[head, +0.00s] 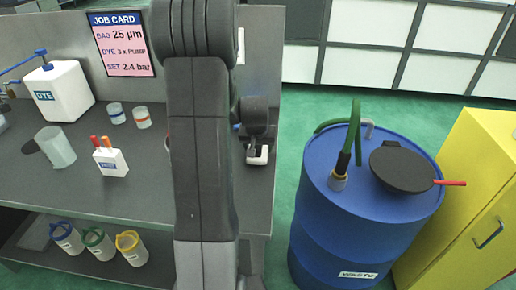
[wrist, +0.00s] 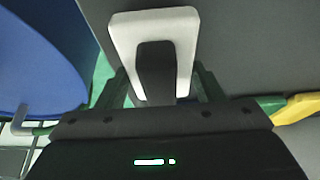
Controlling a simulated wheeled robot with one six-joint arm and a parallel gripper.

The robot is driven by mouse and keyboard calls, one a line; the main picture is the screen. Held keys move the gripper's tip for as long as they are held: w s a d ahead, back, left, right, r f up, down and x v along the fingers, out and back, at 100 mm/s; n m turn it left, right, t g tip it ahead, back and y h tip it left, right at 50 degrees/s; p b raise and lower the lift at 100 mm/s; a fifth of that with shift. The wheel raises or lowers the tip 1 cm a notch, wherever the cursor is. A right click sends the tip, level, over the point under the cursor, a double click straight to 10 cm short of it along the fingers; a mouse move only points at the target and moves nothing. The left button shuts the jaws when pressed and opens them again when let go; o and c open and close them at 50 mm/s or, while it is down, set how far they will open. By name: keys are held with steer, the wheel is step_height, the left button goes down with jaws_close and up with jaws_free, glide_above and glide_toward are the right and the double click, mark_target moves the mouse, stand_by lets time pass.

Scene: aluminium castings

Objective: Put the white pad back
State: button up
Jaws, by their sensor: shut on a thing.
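The white pad (head: 258,155) shows below my gripper (head: 257,137) at the right end of the grey bench (head: 120,190) in the head view. In the wrist view the white pad (wrist: 188,24) is a pale block with a dark middle, between the fingers of my gripper (wrist: 157,75). My gripper is shut on it. The bench's right edge is close by. I cannot tell whether the pad touches the bench top. My own arm hides the middle of the bench in the head view.
A blue waste drum (head: 335,228) with a green hose (head: 356,130) and a black lid (head: 402,168) stands right of the bench. A yellow cabinet (head: 470,200) is beyond it. A dye jug (head: 65,92), a clear beaker (head: 57,148) and a white pen holder (head: 111,163) stand on the left.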

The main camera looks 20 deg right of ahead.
steer(key=shift+f, duration=0.45)
steer(key=shift+f, duration=0.15)
steer(key=o, duration=0.9)
steer(key=shift+r, duration=0.3)
steer(key=v, duration=1.1)
steer(key=shift+s+r, duration=0.1)
steer(key=shift+r, duration=0.25)
